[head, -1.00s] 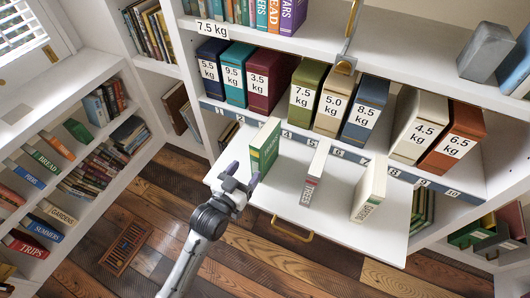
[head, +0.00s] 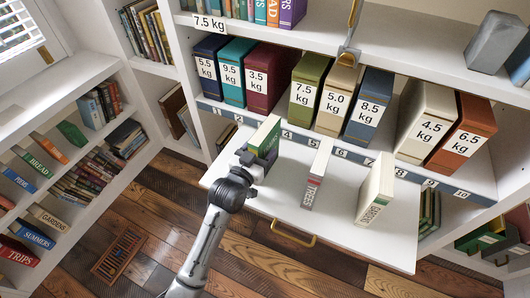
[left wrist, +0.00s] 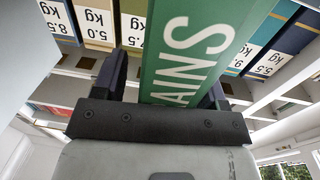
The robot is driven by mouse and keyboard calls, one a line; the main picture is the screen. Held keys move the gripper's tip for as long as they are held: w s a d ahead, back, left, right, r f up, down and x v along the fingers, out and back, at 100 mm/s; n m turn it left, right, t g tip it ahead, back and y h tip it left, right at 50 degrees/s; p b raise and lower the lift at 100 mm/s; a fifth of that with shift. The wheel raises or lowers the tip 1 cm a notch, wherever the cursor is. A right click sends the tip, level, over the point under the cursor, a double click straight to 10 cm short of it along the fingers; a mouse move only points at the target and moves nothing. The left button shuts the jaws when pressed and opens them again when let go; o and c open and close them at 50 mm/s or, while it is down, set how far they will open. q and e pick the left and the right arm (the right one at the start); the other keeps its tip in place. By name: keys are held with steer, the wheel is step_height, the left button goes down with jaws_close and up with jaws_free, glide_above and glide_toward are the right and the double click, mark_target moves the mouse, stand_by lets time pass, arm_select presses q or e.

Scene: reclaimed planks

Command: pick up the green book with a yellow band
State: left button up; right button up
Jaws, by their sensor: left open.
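The green book (head: 266,136) stands upright on the white pull-out board, with pale page edges on top. Its lower spine is hidden behind my left gripper (head: 254,162) in the head view. In the left wrist view the green spine (left wrist: 190,45) shows large white letters ending in "AINS". A yellow band cannot be made out on it. My left gripper (left wrist: 165,88) is open, with one dark finger on each side of the spine. I cannot tell whether either finger touches it. My right gripper is not in view.
On the board (head: 330,222) stand a thin grey book (head: 318,172) and a cream book (head: 376,190). Weight-labelled volumes, including an olive one (head: 306,88), line the shelf behind. A brass handle (head: 293,235) is on the board's front edge. Bookcases (head: 75,160) stand left.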

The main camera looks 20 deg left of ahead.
arm_select(q)
steer(key=shift+c, duration=0.5)
jaws_close()
